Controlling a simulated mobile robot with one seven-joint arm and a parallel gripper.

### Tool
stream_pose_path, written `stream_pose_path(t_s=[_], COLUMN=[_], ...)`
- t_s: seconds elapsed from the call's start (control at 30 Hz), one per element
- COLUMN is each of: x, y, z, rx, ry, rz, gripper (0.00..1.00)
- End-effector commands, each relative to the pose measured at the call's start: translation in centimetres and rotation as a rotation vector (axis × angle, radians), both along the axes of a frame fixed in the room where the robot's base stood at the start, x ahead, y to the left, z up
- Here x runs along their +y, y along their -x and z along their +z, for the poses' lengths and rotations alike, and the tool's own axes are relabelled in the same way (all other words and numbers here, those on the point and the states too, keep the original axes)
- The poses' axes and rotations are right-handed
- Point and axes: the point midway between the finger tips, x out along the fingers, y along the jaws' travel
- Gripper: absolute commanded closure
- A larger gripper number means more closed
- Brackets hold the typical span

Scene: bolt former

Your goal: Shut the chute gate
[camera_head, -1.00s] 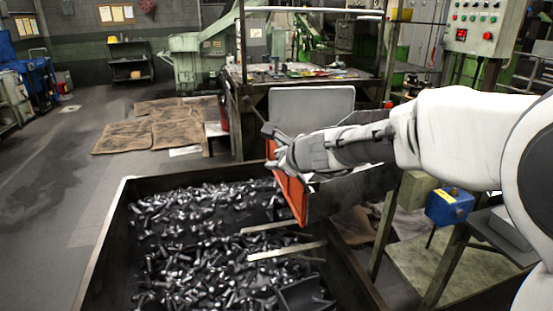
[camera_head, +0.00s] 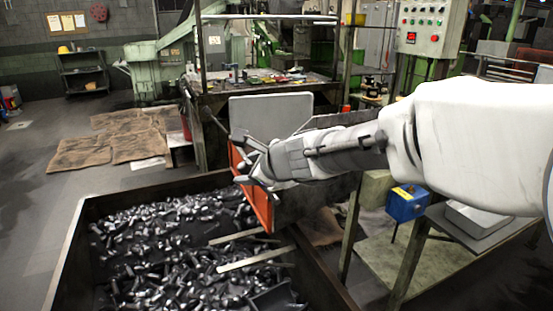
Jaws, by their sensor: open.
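The chute gate is an orange-red panel (camera_head: 262,208) at the chute's end, above the right side of the bolt bin. The chute (camera_head: 300,203) is a dark grey metal trough behind it, partly hidden by my arm. My gripper (camera_head: 250,168) is open, at the gate's upper edge. Its fingers overlap the panel in the picture; I cannot tell whether they touch it. A dark bar with a knob (camera_head: 193,92) rises to the left of the gate.
A large open bin (camera_head: 73,240) full of dark bolts stands below. A grey panel (camera_head: 270,114) rises behind the gripper. A blue box (camera_head: 406,204) and a control box (camera_head: 430,27) are at the right. Brown mats (camera_head: 112,145) lie on the floor at the left.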

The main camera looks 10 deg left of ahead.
Motion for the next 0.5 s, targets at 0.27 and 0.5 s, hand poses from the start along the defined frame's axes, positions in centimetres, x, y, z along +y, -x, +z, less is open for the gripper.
stream_pose_path(t_s=[0.27, 0.5], x=[-3.7, -6.1], y=[3.3, 5.5], z=[3.1, 4.9], rx=[-0.002, -0.002], ry=[0.0, 0.001], rz=[-0.003, -0.001], gripper=[0.36, 0.36])
